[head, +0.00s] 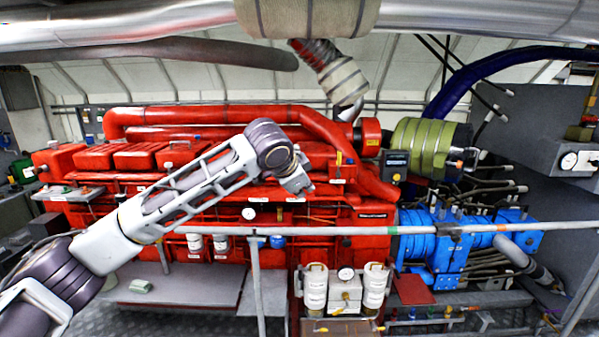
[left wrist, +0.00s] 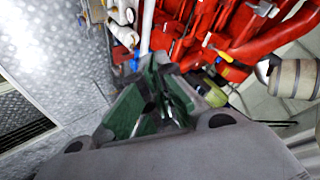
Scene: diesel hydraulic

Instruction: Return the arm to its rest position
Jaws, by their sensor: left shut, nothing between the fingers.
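My left arm comes in from the left in the head view and reaches up and across the front of the red engine (head: 330,215). It ends in my left gripper (head: 303,187), held in front of the engine's upper middle, with nothing seen in it. In the left wrist view the green-padded fingers of the left gripper (left wrist: 165,103) are together and empty. The red engine (left wrist: 195,30) lies beyond them, with metal floor plate to the left. My right arm and gripper are not in view.
A grey handrail (head: 480,228) runs across the engine's front on a post (head: 257,285). White filter canisters (head: 316,290) stand below it. A blue unit (head: 430,245) and a dark panel (head: 545,125) are at right. Large pipes (head: 120,25) cross overhead.

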